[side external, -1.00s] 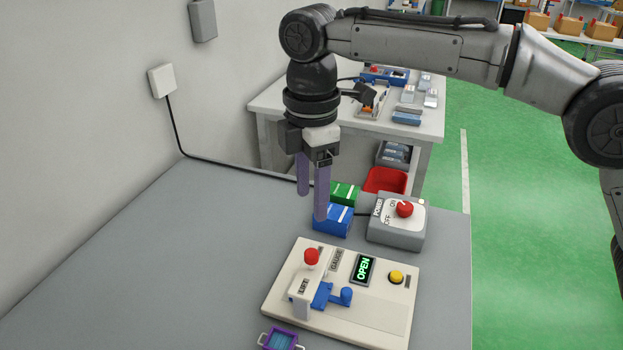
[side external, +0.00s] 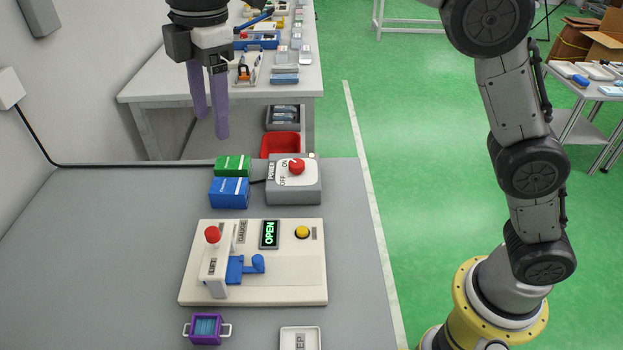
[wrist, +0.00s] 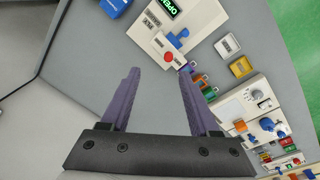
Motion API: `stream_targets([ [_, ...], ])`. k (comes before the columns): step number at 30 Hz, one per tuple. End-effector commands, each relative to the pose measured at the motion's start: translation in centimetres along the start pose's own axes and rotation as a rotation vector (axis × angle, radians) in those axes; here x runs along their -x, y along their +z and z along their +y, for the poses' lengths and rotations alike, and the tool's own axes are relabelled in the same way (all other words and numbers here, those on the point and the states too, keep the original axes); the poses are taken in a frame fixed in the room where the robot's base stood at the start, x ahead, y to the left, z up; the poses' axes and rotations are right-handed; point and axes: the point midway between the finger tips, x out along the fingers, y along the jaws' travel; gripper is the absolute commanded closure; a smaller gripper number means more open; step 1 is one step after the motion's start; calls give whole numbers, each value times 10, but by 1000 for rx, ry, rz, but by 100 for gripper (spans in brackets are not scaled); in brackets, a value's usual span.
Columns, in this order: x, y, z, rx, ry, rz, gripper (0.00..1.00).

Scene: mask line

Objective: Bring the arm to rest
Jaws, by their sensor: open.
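My gripper (side external: 208,108) is in the upper left of the side external view, high above the grey bench (side external: 95,235), with its two purple fingers pointing down. The fingers are apart and nothing is between them. The arm is raised clear of the things on the bench.
The bench holds a white panel (side external: 290,285) with a lit OPEN display (side external: 269,234), blue (side external: 229,193) and green (side external: 232,166) boxes, a grey power switch box (side external: 305,196) and a purple basket (side external: 206,329). A cluttered table (side external: 140,95) stands behind. The air around my gripper looks clear.

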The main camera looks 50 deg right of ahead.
Motion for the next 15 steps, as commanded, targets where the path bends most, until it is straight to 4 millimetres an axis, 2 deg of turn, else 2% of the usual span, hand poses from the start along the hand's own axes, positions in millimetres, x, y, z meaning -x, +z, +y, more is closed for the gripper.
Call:
stream_targets([
  [1,21,24,-3,-36,22,11,38],
  [6,62,93,-27,-167,83,37,38],
  [10,78,140,-54,-302,133,59,38],
  [15,81,192,-99,-501,198,91,38],
])
